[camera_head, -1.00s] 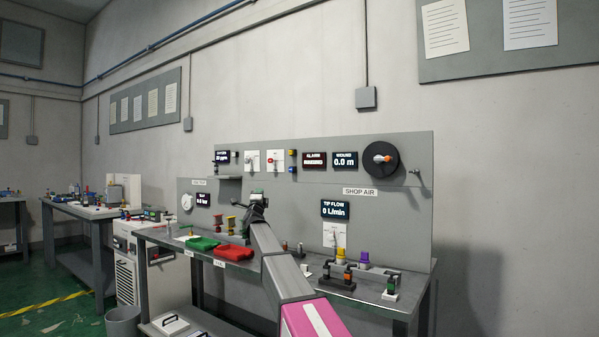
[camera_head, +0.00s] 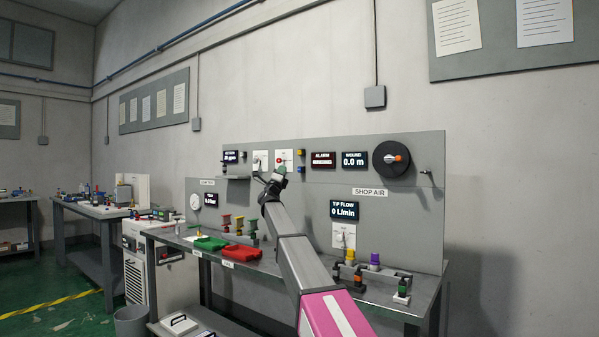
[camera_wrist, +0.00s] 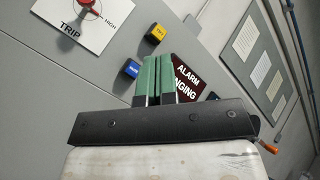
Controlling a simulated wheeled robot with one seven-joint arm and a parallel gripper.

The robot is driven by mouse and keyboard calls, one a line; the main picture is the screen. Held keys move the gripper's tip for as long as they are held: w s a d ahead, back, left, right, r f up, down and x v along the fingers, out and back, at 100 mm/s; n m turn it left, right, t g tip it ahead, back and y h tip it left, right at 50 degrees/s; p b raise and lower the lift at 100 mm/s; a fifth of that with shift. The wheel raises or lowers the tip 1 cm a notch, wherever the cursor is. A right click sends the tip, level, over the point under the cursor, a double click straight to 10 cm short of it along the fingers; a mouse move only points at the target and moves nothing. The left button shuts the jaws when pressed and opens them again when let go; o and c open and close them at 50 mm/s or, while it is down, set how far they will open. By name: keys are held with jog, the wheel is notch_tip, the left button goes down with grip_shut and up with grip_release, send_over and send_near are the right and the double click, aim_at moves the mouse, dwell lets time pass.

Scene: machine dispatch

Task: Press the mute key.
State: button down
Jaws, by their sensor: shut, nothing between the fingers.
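A blue key (camera_wrist: 132,69) and a yellow key (camera_wrist: 155,34) stand out from the grey wall panel in the wrist view, beside the dark alarm display (camera_wrist: 192,76). Their small labels are too small to read surely, so I cannot tell which is the mute key. In the head view the keys (camera_head: 301,153) sit just left of the alarm display (camera_head: 323,160). My gripper (camera_wrist: 157,57) has its two green fingers together and empty. Its fingers partly cover the alarm display, whose visible text ends in "NGING". In the head view my gripper (camera_head: 279,172) is below and left of the keys.
A white plate with a red TRIP knob (camera_wrist: 87,5) is left of the keys. A dark round reel (camera_head: 391,159) is at the panel's right. The bench below holds a green tray (camera_head: 210,243), a red tray (camera_head: 241,253) and several fittings.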

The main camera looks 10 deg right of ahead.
jog(key=w+d, duration=0.5)
jog(key=w, duration=0.1)
jog(key=shift+w+d, duration=0.2)
jog(key=shift+d, duration=0.15)
jog(key=shift+w+d, duration=0.1)
jog(key=shift+d, duration=0.05)
dwell(1.9)
jog(key=shift+w+d, duration=0.2)
jog(key=shift+w+d, duration=0.3)
jog(key=shift+w, duration=0.1)
dwell(1.0)
jog(key=shift+s, duration=0.15)
jog(key=shift+s+a, duration=0.55)
jog(key=shift+a, duration=0.05)
jog(key=shift+s+a, duration=0.1)
dwell(0.3)
jog(key=shift+s+a, duration=1.6)
jog(key=shift+s, duration=0.15)
